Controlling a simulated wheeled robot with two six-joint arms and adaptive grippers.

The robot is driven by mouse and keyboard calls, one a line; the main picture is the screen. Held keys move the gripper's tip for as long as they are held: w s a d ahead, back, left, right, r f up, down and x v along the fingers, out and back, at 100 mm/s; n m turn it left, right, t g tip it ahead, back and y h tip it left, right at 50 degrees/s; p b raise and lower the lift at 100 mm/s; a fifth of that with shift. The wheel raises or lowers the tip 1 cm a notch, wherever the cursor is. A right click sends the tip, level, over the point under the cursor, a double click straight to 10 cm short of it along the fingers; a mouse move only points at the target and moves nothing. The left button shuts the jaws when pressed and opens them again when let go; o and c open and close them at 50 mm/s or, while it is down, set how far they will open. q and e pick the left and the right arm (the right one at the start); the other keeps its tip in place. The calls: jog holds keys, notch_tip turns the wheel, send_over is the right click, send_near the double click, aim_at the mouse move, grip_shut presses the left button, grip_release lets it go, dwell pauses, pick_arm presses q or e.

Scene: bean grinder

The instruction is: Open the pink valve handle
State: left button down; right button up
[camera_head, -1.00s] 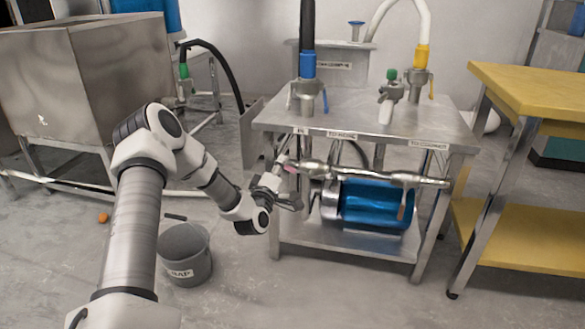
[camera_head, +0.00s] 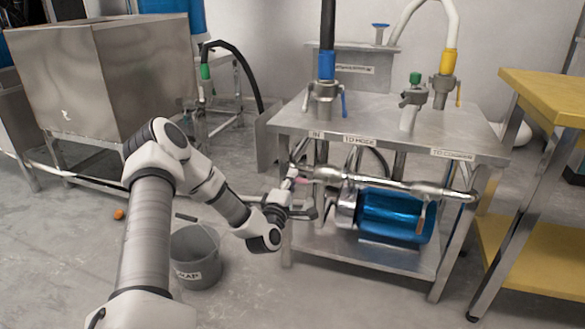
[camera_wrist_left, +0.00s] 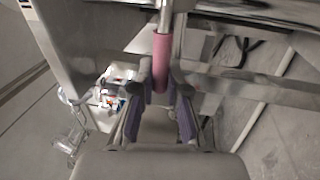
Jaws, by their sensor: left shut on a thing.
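The pink valve handle (camera_wrist_left: 161,58) is a short pink sleeve on a metal rod. In the wrist view it runs down from the top centre, its lower end between my left gripper's fingers (camera_wrist_left: 160,90). In the head view only a small bit of pink (camera_head: 302,181) shows, beside the left end of the steel pipe (camera_head: 390,183). My left gripper (camera_head: 296,182) is there, at the left side of the steel table, shut on the handle. The gripper hides part of the handle and the valve behind it. My right gripper is in neither view.
The steel table (camera_head: 400,130) carries hose fittings on top and a blue motor (camera_head: 395,215) on its lower shelf. A grey bucket (camera_head: 196,262) stands on the floor below my left arm. A yellow table (camera_head: 545,95) is at the right. A steel tank (camera_head: 110,75) is at the left.

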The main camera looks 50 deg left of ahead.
pick_arm(q)
jog(key=c, duration=1.2)
grip_release()
jog(key=shift+f, duration=0.1)
jog(key=shift+o, duration=0.2)
jog(key=v, duration=1.2)
